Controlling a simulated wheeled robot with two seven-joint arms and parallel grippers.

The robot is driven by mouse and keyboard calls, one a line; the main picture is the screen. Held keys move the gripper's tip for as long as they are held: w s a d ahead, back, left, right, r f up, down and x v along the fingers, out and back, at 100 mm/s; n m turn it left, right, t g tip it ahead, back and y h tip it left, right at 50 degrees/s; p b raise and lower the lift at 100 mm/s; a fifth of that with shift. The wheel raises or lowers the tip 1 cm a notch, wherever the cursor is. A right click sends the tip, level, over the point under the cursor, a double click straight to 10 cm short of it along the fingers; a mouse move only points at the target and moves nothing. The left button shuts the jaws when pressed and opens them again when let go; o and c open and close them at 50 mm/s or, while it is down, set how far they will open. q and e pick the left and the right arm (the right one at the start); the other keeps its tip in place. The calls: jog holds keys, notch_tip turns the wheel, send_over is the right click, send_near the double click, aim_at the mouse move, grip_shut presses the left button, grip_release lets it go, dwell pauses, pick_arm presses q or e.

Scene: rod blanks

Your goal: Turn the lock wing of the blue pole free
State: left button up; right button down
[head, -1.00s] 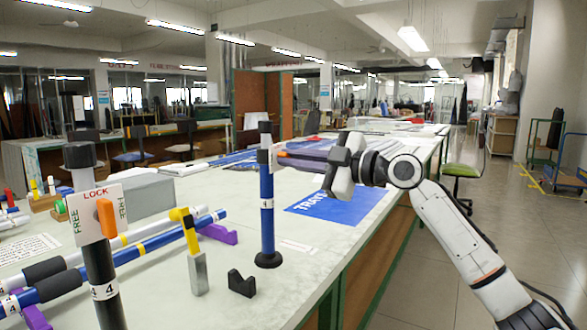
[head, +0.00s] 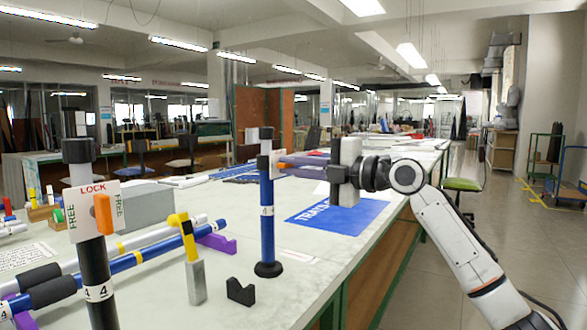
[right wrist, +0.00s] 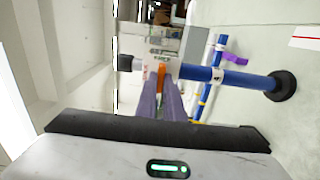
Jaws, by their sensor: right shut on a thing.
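The blue pole (head: 267,215) stands upright in a black round base on the table, with a black top and a pale lock plate (head: 276,163) near its upper end. In the right wrist view the pole (right wrist: 225,77) lies across the picture. Its orange lock wing (right wrist: 161,76) shows there between the purple fingers of my right gripper (right wrist: 161,98). In the head view my right gripper (head: 287,164) reaches the plate from the right and is shut on the wing, whose marks are too small to read. My left gripper is not in view.
A black pole (head: 100,275) with a LOCK/FREE plate (head: 95,208) and orange wing stands at the near left. Blue and white rods (head: 135,259) lie on purple rests. A grey block with a yellow top (head: 195,281) and a black V-block (head: 240,292) stand near the blue pole.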

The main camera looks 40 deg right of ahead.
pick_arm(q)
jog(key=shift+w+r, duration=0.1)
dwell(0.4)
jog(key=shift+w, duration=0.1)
pick_arm(e)
jog(key=c, duration=1.9)
grip_release()
jog(key=shift+o, duration=0.2)
